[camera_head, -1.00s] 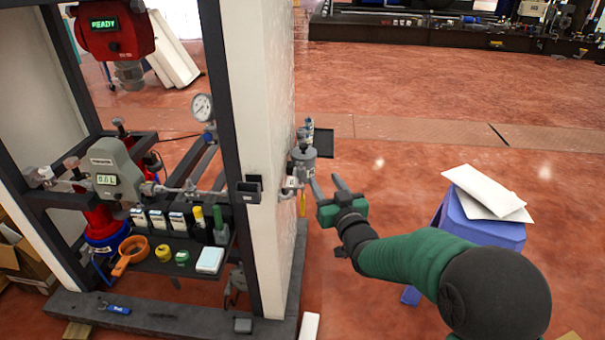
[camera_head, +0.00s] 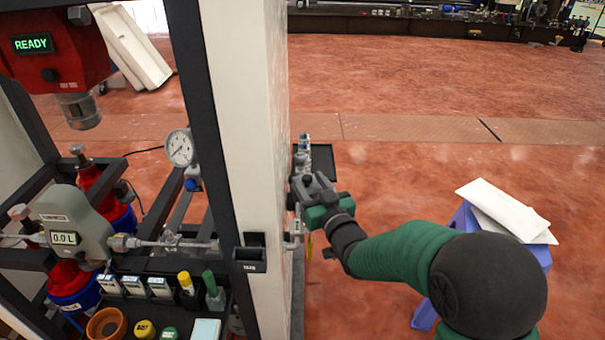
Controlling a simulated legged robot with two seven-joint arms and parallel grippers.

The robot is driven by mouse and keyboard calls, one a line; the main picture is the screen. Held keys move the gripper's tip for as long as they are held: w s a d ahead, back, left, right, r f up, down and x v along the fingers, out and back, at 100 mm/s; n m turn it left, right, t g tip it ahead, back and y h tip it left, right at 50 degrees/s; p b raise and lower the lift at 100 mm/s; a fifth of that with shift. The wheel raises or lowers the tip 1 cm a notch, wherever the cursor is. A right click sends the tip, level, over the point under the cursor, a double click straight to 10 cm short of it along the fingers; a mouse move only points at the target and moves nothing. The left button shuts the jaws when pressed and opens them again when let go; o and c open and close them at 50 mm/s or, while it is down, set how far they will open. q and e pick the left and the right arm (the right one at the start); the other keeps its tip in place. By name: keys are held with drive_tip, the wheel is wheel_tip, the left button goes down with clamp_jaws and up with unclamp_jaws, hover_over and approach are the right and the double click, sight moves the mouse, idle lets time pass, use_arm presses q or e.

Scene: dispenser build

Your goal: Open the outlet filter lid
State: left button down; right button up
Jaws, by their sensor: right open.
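The outlet filter is on the right side of the white panel (camera_head: 260,130). Its grey top (camera_head: 301,160) shows just behind my right gripper, and a pipe fitting (camera_head: 293,236) shows below. My right gripper (camera_head: 303,188) is open, its fingers at the filter's upper part. The gripper hides most of the filter body and lid, so I cannot tell whether the fingers touch it or whether the lid is open. My left gripper is not in view.
A dark frame post (camera_head: 205,130) borders the panel on the left. Left of it are a gauge (camera_head: 180,148), a meter reading 0.0 L (camera_head: 75,230) and a red unit reading READY (camera_head: 50,50). A blue stool (camera_head: 465,225) with white sheets (camera_head: 505,208) stands right. Open floor lies behind.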

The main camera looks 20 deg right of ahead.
drive_tip(key=shift+d, duration=0.1)
drive_tip(key=shift+c, duration=0.5)
clamp_jaws()
idle(0.8)
